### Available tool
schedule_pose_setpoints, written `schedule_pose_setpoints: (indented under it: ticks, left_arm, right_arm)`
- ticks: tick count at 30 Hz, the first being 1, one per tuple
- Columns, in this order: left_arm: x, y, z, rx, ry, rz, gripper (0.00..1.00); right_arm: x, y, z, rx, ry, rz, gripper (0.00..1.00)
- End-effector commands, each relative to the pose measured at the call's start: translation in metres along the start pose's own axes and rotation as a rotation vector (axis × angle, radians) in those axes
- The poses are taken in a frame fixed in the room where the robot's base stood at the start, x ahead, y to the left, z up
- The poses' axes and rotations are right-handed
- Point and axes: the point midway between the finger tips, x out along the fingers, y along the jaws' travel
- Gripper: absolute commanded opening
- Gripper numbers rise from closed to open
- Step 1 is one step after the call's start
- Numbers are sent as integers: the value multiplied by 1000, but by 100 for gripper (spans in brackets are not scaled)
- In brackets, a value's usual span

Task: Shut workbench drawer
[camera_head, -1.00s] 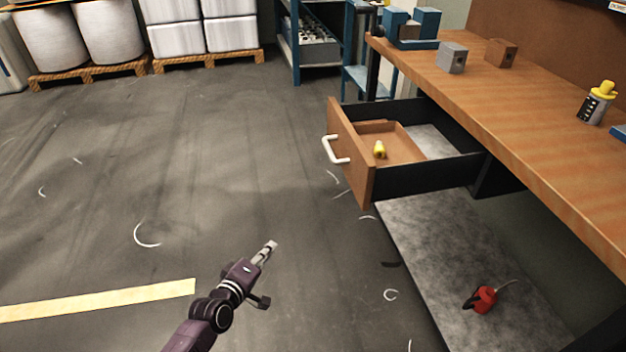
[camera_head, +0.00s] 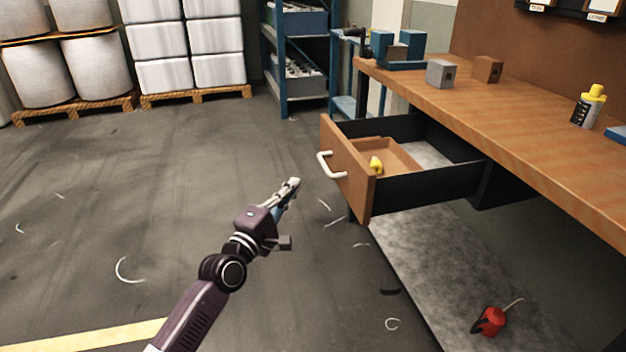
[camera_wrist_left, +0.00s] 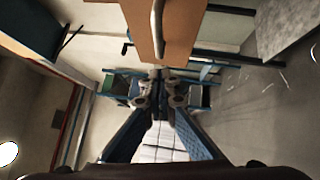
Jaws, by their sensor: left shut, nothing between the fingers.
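The workbench drawer (camera_head: 345,170) stands pulled out from under the wooden bench top. It has a wooden front, black sides and a white handle (camera_head: 329,166). Inside it are a wooden tray (camera_head: 400,157) and a small yellow thing (camera_head: 375,165). My left gripper (camera_head: 293,184) is shut and empty, in front of the drawer and a little left of the handle, apart from it. In the left wrist view the drawer front (camera_wrist_left: 185,25) and handle (camera_wrist_left: 157,25) show at the top, beyond the fingertips (camera_wrist_left: 157,78). My right gripper is not in view.
The bench top (camera_head: 520,125) carries a blue vise (camera_head: 398,50), a grey block (camera_head: 440,73), a brown block (camera_head: 488,69) and a yellow-capped bottle (camera_head: 588,106). A red oil can (camera_head: 490,320) stands on the lower shelf (camera_head: 430,255). The floor left of the drawer is open, with scattered shavings.

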Motion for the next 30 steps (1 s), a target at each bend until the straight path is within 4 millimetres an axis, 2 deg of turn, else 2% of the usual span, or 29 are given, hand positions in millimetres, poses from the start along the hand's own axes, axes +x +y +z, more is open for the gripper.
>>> schedule_pose_setpoints:
  ticks: [1,5,12,30]
  left_arm:
    - [10,-1,0,0,-1,2,0]
    - [32,0,3,-2,-2,1,0]
    - [51,0,24,-1,-1,-1,0]
    - [55,-1,28,1,0,-1,0]
  right_arm:
    - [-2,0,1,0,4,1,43]
    - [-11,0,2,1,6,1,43]
    - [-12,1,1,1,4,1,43]
    - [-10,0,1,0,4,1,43]
